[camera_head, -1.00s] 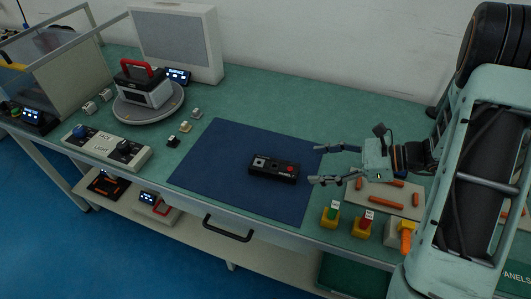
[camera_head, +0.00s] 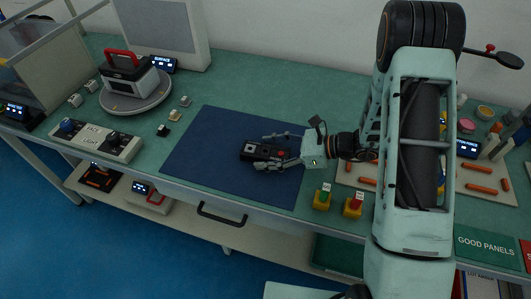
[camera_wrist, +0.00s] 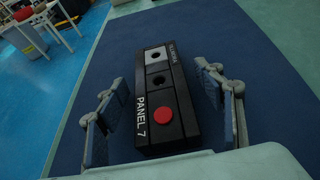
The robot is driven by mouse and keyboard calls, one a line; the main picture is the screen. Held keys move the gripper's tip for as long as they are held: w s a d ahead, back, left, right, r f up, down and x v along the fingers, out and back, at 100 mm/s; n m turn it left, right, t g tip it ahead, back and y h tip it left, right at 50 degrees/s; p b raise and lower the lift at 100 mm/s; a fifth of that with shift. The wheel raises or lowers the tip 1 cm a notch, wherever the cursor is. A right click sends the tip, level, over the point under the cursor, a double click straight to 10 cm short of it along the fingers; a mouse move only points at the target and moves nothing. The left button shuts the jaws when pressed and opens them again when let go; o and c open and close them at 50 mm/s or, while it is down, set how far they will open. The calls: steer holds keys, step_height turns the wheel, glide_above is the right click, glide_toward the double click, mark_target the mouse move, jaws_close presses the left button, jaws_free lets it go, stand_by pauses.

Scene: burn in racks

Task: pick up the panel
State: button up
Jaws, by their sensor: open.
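The panel (camera_head: 256,150) is a black block lying on the dark blue mat (camera_head: 215,126). In the wrist view the panel (camera_wrist: 164,95) shows a red button, two round holes, a grey square and the label PANEL 7. My gripper (camera_head: 269,151) is open, with one finger on each long side of the panel's near end. In the wrist view the gripper's pads (camera_wrist: 159,112) stand apart from the panel, with a visible gap on both sides. The red-button end is partly covered by the fingers in the head view.
A green-button box (camera_head: 322,198) and a red-button box (camera_head: 353,206) stand near the front edge. A grey turntable (camera_head: 128,108) and a knob box (camera_head: 110,143) are at left. A board with orange pieces (camera_head: 478,177) lies right. The mat's left part is clear.

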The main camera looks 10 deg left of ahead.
steer(key=shift+a+f, duration=0.1)
steer(key=shift+a, duration=0.15)
steer(key=shift+c, duration=0.5)
steer(key=c, duration=1.3)
